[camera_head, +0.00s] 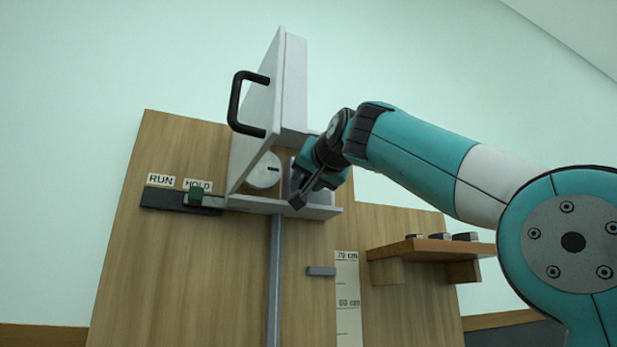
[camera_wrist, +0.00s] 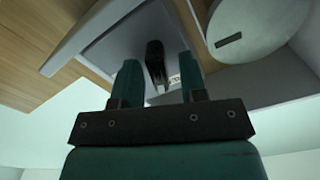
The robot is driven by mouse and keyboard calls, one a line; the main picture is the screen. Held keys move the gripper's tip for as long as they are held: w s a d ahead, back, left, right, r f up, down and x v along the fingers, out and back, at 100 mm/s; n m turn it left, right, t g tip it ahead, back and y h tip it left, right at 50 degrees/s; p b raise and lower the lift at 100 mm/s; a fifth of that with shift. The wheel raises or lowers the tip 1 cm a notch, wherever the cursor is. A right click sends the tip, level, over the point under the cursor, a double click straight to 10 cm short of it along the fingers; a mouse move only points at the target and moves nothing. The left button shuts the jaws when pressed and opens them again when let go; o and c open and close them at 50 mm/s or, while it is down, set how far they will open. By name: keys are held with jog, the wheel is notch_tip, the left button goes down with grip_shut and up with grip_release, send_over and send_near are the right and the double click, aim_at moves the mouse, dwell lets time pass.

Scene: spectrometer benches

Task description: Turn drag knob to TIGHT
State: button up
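A dark, narrow knob (camera_wrist: 155,58) stands on a grey-white panel (camera_wrist: 112,52) inside the white box, in the wrist view. I take it to be the drag knob. My gripper (camera_wrist: 160,72) is open, with one teal finger on each side of the knob and a visible gap to each. I cannot tell how deep the fingers reach around it. A scrap of pale label shows beside the knob, mostly hidden by a finger and unreadable. In the head view, my gripper (camera_head: 318,172) is at the right part of the box (camera_head: 293,85) and hides the knob's area.
A pale round disc (camera_wrist: 258,25) with a dark mark is beside the right finger. The box's door with a black handle (camera_head: 236,105) stands open. A wooden shelf (camera_head: 425,248) bearing small dark-and-light pieces is at right.

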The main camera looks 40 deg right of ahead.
grip_shut()
jog(key=shift+m, duration=0.4)
jog(key=m+b, duration=0.1)
jog(key=m, duration=0.1)
jog(key=shift+d+f+m, duration=0.1)
jog(key=shift+f+m, duration=0.05)
jog(key=shift+m, duration=0.25)
jog(key=m+b, duration=0.1)
jog(key=m, duration=0.2)
jog(key=shift+m, duration=0.3)
jog(key=m+b, duration=0.1)
jog(key=m, duration=0.5)
jog(key=shift+f+b, duration=0.1)
jog(key=shift+b, duration=0.2)
jog(key=shift+d+m, duration=0.1)
jog(key=shift+m, duration=0.2)
